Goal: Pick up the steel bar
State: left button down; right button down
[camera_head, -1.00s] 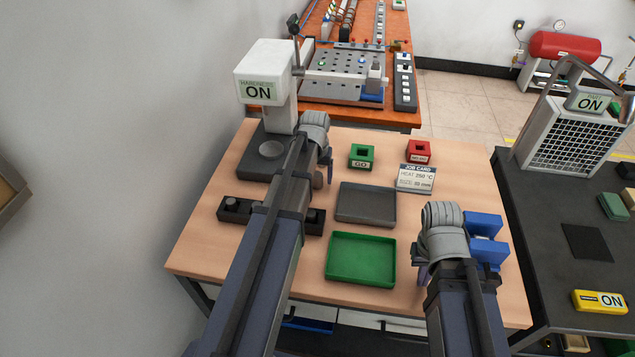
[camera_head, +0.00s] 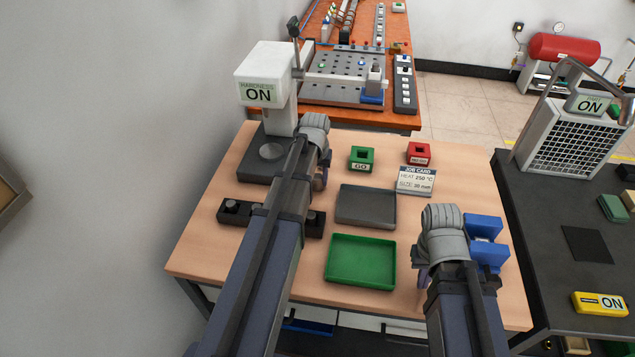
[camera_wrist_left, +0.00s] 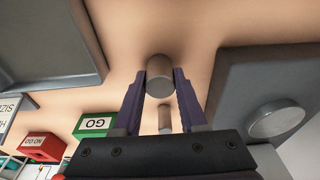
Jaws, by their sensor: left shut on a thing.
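My left gripper (camera_head: 321,178) is over the table between the hardness tester and the grey tray. In the left wrist view its two purple fingers (camera_wrist_left: 160,88) are shut on a short grey cylinder, the steel bar (camera_wrist_left: 160,76). The bar sits between the fingertips with its round end facing the camera. A second, smaller-looking grey cylinder (camera_wrist_left: 165,116) shows behind, between the fingers. In the head view my left arm mostly hides the bar. My right gripper (camera_head: 424,285) is low beside the green tray; its fingers are mostly hidden by its wrist.
The hardness tester (camera_head: 267,90) stands to the left. A grey tray (camera_head: 366,220), a green tray (camera_head: 361,285), a green GO block (camera_head: 362,165), a red block (camera_head: 418,158) and a job card (camera_head: 415,183) are on the table. Blue blocks (camera_head: 487,255) stand right of my right wrist.

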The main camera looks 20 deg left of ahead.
aim_at(318, 177)
dwell(0.3)
